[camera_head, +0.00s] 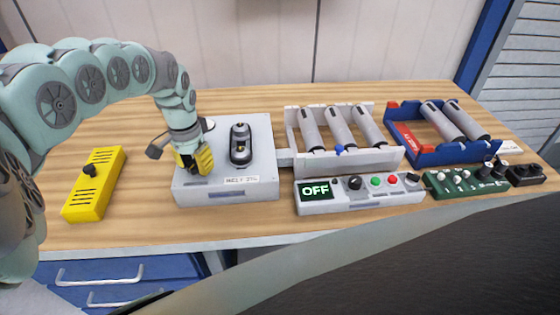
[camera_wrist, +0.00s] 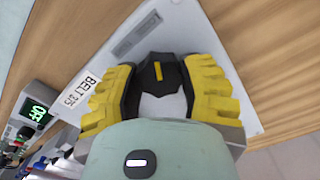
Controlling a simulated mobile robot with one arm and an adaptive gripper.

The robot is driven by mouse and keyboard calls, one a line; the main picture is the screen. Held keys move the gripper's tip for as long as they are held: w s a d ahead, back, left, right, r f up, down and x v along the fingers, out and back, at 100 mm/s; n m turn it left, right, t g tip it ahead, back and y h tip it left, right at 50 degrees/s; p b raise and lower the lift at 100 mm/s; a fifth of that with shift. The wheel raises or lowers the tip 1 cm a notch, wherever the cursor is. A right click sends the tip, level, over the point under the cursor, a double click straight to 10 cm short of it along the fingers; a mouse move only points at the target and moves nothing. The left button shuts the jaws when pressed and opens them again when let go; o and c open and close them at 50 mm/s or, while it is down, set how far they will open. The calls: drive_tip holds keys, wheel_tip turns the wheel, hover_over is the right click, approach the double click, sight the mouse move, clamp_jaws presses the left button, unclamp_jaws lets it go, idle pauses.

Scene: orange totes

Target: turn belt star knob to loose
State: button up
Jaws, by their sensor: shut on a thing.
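The yellow mark points nearly straight up in the wrist view. In the head view my gripper (camera_head: 196,160) is down at the left part of the box (camera_head: 225,190), and it hides the knob. No loose or tight marking is readable.
A black fixture (camera_head: 240,145) stands on the box, right of my gripper. A yellow box (camera_head: 95,185) with a black knob lies to the left. A grey roller frame (camera_head: 350,160), an "OFF" panel (camera_head: 350,204), a blue roller frame (camera_head: 450,156) and a green panel (camera_head: 455,191) stand to the right.

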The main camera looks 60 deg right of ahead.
sight(193, 164)
drive_tip(key=n, duration=0.5)
drive_tip(key=shift+w+n, duration=0.1)
drive_tip(key=shift+n, duration=0.3)
idle(0.4)
drive_tip(key=o, duration=1.2)
drive_tip(key=shift+n, duration=0.3)
wheel_tip(193, 164, up, 10)
drive_tip(key=shift+w+a+f, duration=0.1)
drive_tip(key=shift+r, duration=1.15)
